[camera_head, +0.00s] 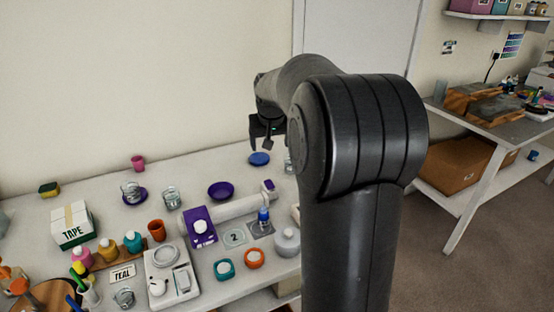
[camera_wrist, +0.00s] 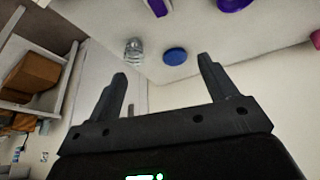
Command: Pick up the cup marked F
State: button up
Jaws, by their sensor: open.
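No mark F is legible on any cup. A clear glass cup (camera_head: 131,189) stands on a purple saucer at the back left of the table, and another clear glass cup (camera_head: 171,196) stands to its right. A third clear glass (camera_head: 289,165) is mostly hidden behind my arm; a clear glass (camera_wrist: 133,48) beside a blue disc (camera_wrist: 175,56) in the wrist view looks like the same one. A pink cup (camera_head: 138,162) and a brown-orange cup (camera_head: 156,230) also stand there. My gripper (camera_head: 262,143) is open and empty, raised above the back of the table; its fingers show in the wrist view (camera_wrist: 162,72).
A purple bowl (camera_head: 220,190), a blue disc (camera_head: 259,158) and a white roll (camera_head: 232,209) lie mid-table. A tape box (camera_head: 72,225), a scale (camera_head: 172,278) and several bottles crowd the left front. My arm hides the table's right end.

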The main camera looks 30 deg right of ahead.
jog(key=w+d+f+m, duration=0.2)
jog(key=w+d+f, duration=0.75)
jog(key=d, duration=0.25)
jog(key=x, duration=1.1)
jog(key=shift+s+d+f, duration=0.15)
jog(key=shift+s+d, duration=0.05)
jog(key=shift+s, duration=0.15)
jog(key=shift+c, duration=0.2)
jog(key=c, duration=1)
